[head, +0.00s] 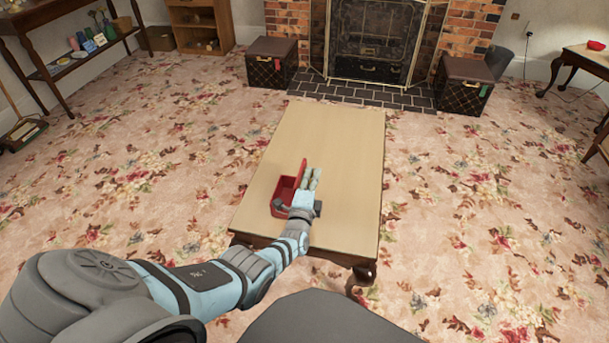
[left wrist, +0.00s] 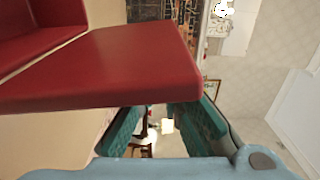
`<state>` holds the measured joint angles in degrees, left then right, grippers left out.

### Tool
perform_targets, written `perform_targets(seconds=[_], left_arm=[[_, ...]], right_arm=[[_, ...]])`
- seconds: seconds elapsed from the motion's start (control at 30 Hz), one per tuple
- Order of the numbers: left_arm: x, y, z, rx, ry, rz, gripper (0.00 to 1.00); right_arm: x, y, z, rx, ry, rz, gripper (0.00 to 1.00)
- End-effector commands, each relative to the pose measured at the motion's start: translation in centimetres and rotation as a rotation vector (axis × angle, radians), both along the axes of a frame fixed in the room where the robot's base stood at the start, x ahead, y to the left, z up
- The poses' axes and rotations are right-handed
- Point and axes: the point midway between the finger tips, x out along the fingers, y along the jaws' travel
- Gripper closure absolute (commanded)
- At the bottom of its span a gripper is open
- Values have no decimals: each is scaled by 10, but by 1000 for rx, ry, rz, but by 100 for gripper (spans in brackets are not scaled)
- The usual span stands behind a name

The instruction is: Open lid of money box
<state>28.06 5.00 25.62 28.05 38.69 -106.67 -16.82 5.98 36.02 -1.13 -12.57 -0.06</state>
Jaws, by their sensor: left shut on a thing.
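The red money box (head: 284,193) sits on the long light wooden table (head: 335,150), left of its middle line. Its red lid (head: 302,171) stands raised along the box's right side, tilted up from the body. In the left wrist view the lid (left wrist: 115,65) fills much of the upper left as a broad red slab. My left gripper (head: 313,179) is at the right of the box, against the lid, and is shut on it. The contact is partly hidden by the lid and hand. My right gripper is not in view.
The rest of the table top is clear. Beyond it are the brick fireplace (head: 380,40) and two dark trunks (head: 270,62) (head: 464,85). A shelf table (head: 85,50) stands at the far left. Flowered carpet (head: 140,150) surrounds the table.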

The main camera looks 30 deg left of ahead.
Motion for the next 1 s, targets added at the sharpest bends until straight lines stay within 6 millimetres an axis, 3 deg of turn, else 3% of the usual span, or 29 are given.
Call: perform_targets(seconds=[0.17, 0.5, 1.0], left_arm=[[4, -11, -6, 122, 42, 0, 100], [9, -24, -13, 117, 41, 0, 100], [8, -27, -17, 114, 47, 0, 100]], right_arm=[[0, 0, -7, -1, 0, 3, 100], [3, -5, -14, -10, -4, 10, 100], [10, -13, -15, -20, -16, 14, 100]])
